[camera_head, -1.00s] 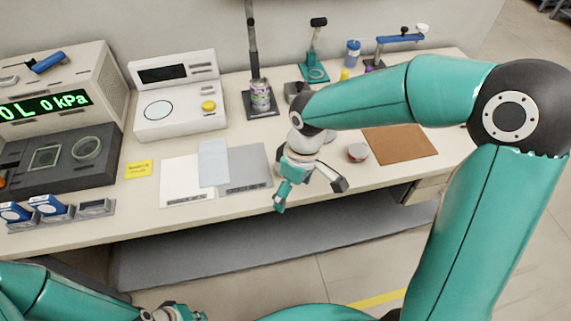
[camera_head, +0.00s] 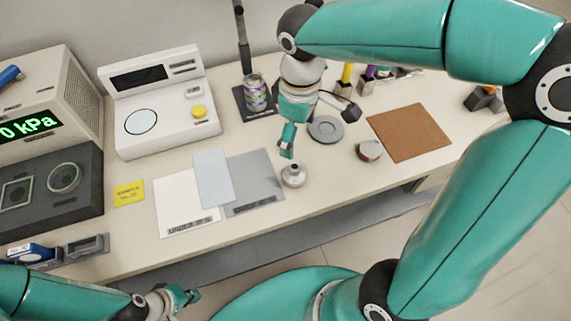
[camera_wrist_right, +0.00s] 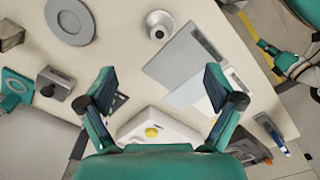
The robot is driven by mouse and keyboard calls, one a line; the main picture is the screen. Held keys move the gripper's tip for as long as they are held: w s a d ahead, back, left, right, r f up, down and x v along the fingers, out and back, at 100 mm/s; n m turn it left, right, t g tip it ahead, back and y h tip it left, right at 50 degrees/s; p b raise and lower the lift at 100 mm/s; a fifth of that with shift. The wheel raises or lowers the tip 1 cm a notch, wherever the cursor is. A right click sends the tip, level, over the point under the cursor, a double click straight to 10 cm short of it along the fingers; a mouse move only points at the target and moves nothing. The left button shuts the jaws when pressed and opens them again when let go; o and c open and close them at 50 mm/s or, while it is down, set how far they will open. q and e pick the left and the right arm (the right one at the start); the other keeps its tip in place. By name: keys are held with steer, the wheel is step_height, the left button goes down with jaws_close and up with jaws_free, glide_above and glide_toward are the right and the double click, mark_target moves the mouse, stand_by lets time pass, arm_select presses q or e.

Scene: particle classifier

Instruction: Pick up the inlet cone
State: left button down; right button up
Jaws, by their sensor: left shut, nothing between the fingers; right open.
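The inlet cone, which I take to be the small silver round piece with a knob-like neck (camera_head: 293,175), stands on the table near its front edge. It also shows at the top of the right wrist view (camera_wrist_right: 160,25). My right gripper (camera_head: 318,130) is open and empty above the table, with one finger just behind the cone in the head view. In the right wrist view my right gripper (camera_wrist_right: 159,82) has its fingers spread, and the cone lies beyond them, not between them. My left gripper (camera_head: 190,297) is shut and empty at the lower left, in front of the table.
A brown mat (camera_head: 409,132) is further right.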

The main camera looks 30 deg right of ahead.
mark_target(295, 166)
steer(key=f, duration=1)
steer(key=shift+w+a+f+b, duration=0.1)
steer(key=shift+a+f+b, duration=0.1)
steer(key=shift+f+b, duration=0.1)
steer(key=shift+w+d+f, duration=0.1)
steer(key=shift+d+f, duration=0.05)
steer(key=shift+f, duration=2.6)
steer(key=shift+c, duration=0.2)
steer(key=c, duration=1.4)
